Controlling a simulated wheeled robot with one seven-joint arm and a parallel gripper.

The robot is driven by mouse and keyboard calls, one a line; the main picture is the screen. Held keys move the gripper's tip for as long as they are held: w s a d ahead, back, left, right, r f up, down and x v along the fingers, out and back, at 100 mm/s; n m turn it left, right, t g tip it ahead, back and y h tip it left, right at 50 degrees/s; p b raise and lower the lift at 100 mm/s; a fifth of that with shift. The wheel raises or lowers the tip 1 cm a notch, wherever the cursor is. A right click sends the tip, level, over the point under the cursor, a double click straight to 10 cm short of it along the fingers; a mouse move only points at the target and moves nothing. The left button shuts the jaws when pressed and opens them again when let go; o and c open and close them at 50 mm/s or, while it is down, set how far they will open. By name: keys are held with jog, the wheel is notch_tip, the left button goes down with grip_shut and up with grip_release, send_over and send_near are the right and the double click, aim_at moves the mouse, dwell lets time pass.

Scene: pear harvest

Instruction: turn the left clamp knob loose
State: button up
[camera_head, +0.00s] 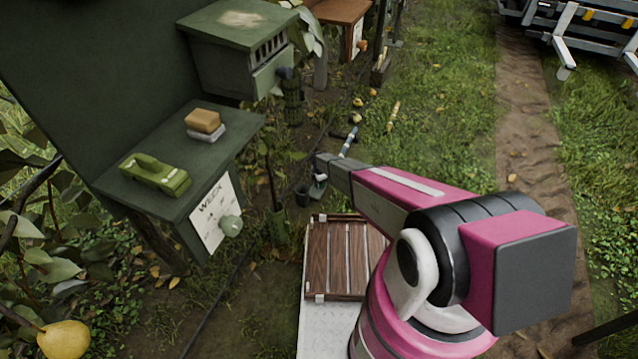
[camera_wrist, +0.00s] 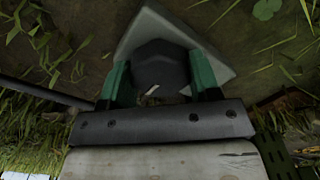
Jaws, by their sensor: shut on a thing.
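A dark, blocky clamp knob (camera_wrist: 160,62) sits between the two green fingers of my gripper (camera_wrist: 161,76) in the wrist view, and the fingers press on its sides. A pale grey angular plate (camera_wrist: 143,28) lies behind the knob. In the head view my gripper (camera_head: 321,173) is small, at the far end of my pink arm, just above the back of a slatted brown crate (camera_head: 316,258). A small grey part shows just below it.
A dark green bench (camera_head: 120,187) at left carries a green tool (camera_head: 155,174) and a tan block (camera_head: 203,120) on a grey pad. A green box (camera_head: 235,55) stands behind it. Fallen pears lie on the grass beyond. A metal frame (camera_head: 565,40) stands at upper right.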

jog(key=o, duration=0.9)
jog(key=shift+r, duration=0.1)
notch_tip(320, 180, up, 11)
jog(key=shift+f, duration=0.15)
dwell(0.4)
